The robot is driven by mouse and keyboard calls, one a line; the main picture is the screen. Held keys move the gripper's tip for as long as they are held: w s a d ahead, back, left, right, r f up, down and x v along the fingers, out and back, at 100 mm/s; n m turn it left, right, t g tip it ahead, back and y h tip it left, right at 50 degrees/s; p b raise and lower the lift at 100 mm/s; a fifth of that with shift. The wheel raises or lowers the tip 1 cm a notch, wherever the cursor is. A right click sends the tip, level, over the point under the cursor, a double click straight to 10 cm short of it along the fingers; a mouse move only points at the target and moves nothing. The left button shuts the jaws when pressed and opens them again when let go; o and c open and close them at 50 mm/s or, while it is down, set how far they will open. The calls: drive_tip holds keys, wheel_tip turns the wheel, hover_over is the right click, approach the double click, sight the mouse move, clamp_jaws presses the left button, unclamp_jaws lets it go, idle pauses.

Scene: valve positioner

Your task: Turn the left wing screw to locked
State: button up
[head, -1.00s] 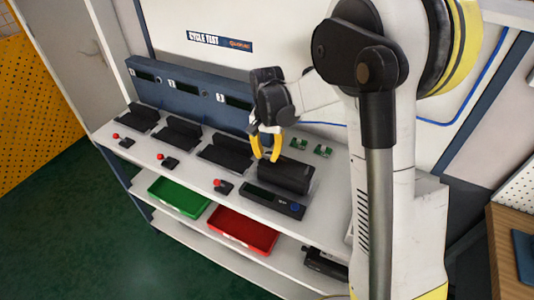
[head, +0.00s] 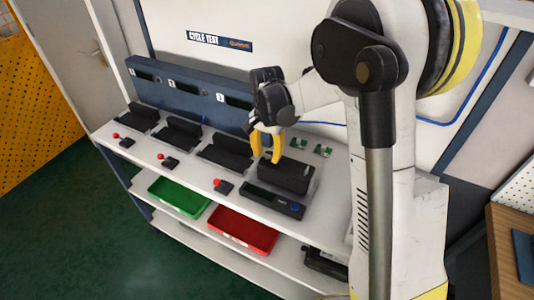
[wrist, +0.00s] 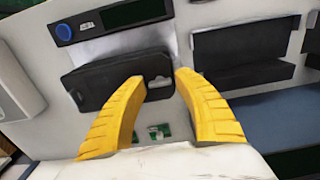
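My gripper (head: 266,157) is open and empty, its two yellow fingers apart. In the head view it hangs over the back-left part of a black block-shaped fixture (head: 290,177) on the white bench. In the wrist view the gripper (wrist: 158,84) points at the bench, and the fixture (wrist: 100,82) shows behind and left of the fingers. A light grey recess or part (wrist: 158,82) shows on the fixture between the fingertips. I cannot make out a wing screw or its position in either view. Whether the fingers touch the fixture cannot be told.
A dark control box (head: 273,201) with a blue button lies in front of the fixture. Small green parts (head: 323,151) lie behind it. Similar black fixtures (head: 226,153) and red-knobbed switches (head: 223,186) stand to the left. Green (head: 180,196) and red (head: 243,230) trays are below.

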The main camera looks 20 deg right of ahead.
sight(267, 155)
drive_tip(key=shift+o, duration=0.5)
wheel_tip(267, 155, up, 12)
idle(0.5)
drive_tip(key=shift+s, duration=0.1)
drive_tip(key=s+r+n+t, duration=0.2)
drive_tip(key=s+n+t, duration=0.5)
drive_tip(key=s, duration=1.4)
drive_tip(key=shift+a+n+b, duration=0.25)
drive_tip(key=shift+n+b, duration=0.1)
drive_tip(key=shift+n, duration=0.75)
